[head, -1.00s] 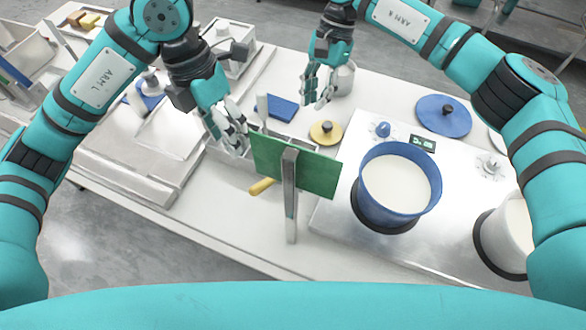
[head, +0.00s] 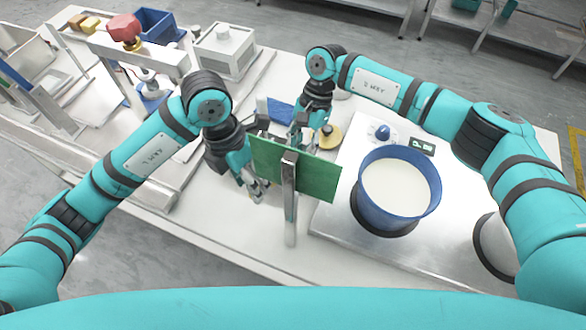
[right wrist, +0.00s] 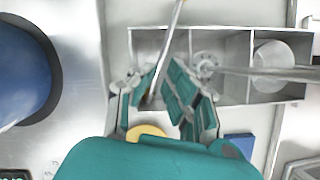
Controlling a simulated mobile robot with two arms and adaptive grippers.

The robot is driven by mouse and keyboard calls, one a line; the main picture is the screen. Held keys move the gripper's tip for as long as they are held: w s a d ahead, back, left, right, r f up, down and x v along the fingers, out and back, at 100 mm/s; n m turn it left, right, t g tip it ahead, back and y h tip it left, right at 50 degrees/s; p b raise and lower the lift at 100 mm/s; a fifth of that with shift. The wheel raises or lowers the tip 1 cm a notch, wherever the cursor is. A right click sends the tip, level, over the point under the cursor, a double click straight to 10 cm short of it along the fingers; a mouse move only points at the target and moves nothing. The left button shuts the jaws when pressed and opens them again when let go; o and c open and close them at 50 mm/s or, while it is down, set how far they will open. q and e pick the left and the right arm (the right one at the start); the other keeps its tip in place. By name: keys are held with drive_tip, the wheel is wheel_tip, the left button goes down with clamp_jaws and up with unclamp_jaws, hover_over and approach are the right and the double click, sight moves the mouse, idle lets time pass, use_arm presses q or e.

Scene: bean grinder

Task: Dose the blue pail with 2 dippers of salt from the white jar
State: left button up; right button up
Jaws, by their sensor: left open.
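The blue pail (head: 400,195) stands on the steel plate at right, with white contents showing inside; its edge also shows in the right wrist view (right wrist: 22,75). My left gripper (head: 257,188) is open and empty, left of the green board. My right gripper (head: 300,138) is partly hidden behind that board. In the right wrist view its fingers (right wrist: 160,90) straddle a thin metal rod (right wrist: 171,40) over a divided tray (right wrist: 146,42); whether they grip it is unclear. A white cup-like vessel (right wrist: 268,78) sits in the tray's right compartment. I cannot tell which vessel is the white jar.
The green board (head: 320,178) on a metal post (head: 289,210) stands before the grippers. A yellow lid (head: 328,135) and a blue-knobbed dial (head: 382,132) lie beyond. A white pot (head: 493,245) is partly behind my right arm. The front table strip is clear.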

use_arm(q)
drive_tip(key=shift+x, duration=2.15)
use_arm(e)
drive_tip(key=shift+x, duration=2.1)
use_arm(q)
drive_tip(key=c, duration=0.4)
use_arm(e)
clamp_jaws()
use_arm(q)
clamp_jaws()
